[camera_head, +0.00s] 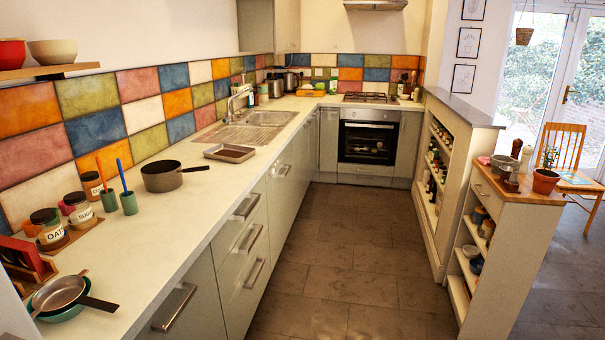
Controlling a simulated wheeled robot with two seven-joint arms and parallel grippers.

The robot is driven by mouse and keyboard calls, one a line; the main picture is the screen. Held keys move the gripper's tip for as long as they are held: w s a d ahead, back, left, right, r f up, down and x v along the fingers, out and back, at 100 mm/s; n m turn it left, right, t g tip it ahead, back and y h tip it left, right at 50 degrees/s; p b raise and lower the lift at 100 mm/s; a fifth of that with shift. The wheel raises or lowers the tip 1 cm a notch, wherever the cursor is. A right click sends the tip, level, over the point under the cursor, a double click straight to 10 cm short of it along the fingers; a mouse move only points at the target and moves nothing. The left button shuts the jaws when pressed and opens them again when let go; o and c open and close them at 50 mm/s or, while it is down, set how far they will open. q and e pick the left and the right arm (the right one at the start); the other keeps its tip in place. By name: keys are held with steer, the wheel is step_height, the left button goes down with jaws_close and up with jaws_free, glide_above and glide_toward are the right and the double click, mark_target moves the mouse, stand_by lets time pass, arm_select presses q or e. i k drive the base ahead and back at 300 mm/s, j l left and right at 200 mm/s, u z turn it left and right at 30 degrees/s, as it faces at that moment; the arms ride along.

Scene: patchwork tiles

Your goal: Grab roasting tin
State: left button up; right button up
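The roasting tin (229,153) is a shallow, grey, rectangular metal tin. It lies flat on the white counter (165,230) on the left, in front of the sink and close to the counter's front edge. It looks empty. Neither of my grippers shows in the head view.
A dark saucepan (163,176) stands on the counter nearer than the tin, its handle pointing right towards the tin. The sink (243,131) lies just behind the tin. Jars, green cups and a frying pan (61,293) stand nearer. The tiled floor (320,250) is clear.

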mark_target(225, 153)
steer(key=i+z, duration=0.35)
steer(key=i, duration=1.45)
